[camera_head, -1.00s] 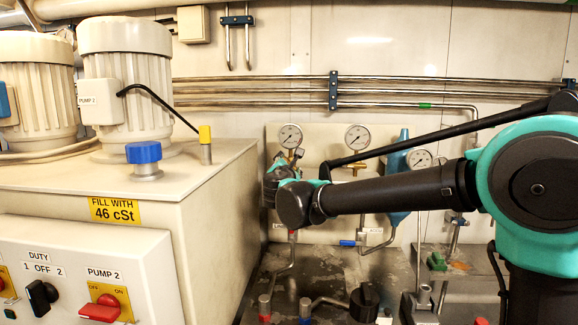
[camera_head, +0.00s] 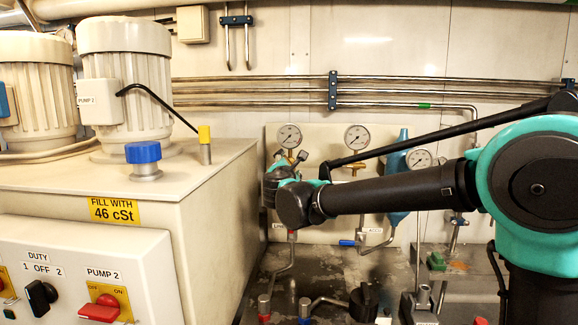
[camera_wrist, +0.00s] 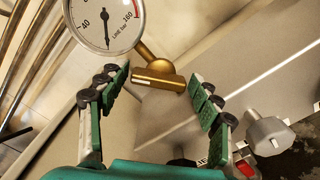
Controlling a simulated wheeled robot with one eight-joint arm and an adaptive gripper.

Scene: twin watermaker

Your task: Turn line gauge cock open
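The line gauge (camera_head: 290,136) is a round white dial on the back panel. In the wrist view the same dial (camera_wrist: 103,18), marked LINE bar, is cut off at the top. Below it is the brass gauge cock (camera_wrist: 158,75), with a short brass bar across the view. My gripper (camera_wrist: 160,88) is open, with one green-padded finger on each side of the brass bar. I see gaps between the pads and the bar. In the head view my gripper (camera_head: 286,161) is just below the line gauge, and my wrist hides most of the cock.
A second gauge (camera_head: 357,137) and a third gauge (camera_head: 420,159) are to the right. A blue-grey accumulator (camera_head: 398,190) stands behind my arm. The pump cabinet (camera_head: 215,185) is close on the left. A grey knob (camera_wrist: 268,130) shows beside the right finger in the wrist view.

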